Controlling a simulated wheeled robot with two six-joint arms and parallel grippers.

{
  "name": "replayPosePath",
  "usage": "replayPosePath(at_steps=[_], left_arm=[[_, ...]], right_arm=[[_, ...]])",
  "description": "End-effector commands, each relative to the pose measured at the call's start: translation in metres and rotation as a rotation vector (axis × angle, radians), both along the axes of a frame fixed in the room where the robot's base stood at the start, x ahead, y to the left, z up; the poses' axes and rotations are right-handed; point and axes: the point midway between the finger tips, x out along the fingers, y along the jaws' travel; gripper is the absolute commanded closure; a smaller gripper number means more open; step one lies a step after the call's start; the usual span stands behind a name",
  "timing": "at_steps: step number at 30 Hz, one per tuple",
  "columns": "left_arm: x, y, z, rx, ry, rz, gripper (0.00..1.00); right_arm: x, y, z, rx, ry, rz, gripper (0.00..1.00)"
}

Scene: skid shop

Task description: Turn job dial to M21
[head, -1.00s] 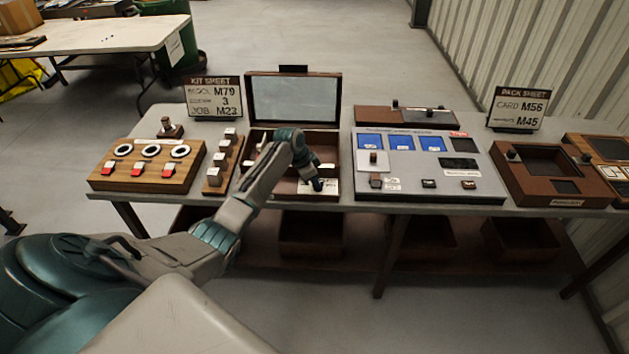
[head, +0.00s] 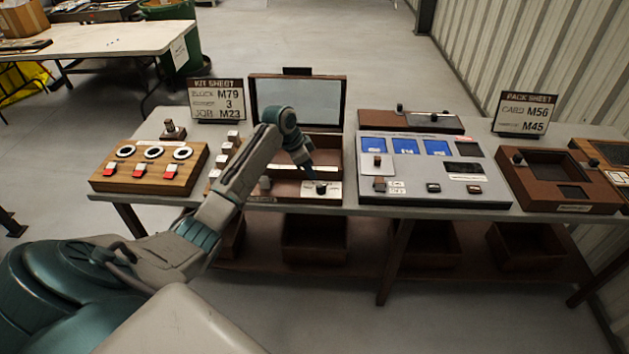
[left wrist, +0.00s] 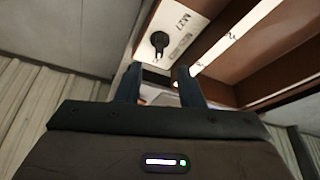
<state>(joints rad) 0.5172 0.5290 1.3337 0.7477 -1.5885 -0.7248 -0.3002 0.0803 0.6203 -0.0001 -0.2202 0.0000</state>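A black dial knob (head: 321,188) sits on the pale front panel of the open wooden box (head: 265,145). My left gripper (head: 308,170) points down just above and behind the dial in the head view. Its two dark fingers (left wrist: 159,75) are apart with nothing visibly between them, and the dial appears beyond their tips, not between them. My right gripper is not in view.
A kit sheet (head: 218,99) behind reads JOB M23. A wooden switch panel (head: 150,168) stands left, and a grey console (head: 435,190) with blue screens stands right of the box. A pack sheet (head: 524,111) stands farther right.

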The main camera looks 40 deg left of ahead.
Motion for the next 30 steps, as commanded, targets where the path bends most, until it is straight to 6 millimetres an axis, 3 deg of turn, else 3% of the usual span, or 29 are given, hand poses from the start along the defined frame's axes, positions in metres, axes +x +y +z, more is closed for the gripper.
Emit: replayPosePath(at_steps=[7, 23, 26, 30], left_arm=[[-0.008, 0.007, 0.024, 0.001, 0.0, 0.001, 0.65], [-0.009, 0.007, 0.027, 0.0, 0.0, 0.001, 0.65], [-0.011, 0.004, 0.023, 0.002, 0.003, 0.001, 0.65], [-0.031, -0.018, -0.004, 0.024, 0.027, 0.01, 0.65]], right_arm=[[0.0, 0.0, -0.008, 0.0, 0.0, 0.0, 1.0], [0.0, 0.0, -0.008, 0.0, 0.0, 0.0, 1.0], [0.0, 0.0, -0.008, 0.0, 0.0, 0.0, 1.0], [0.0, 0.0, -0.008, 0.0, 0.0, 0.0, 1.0]])
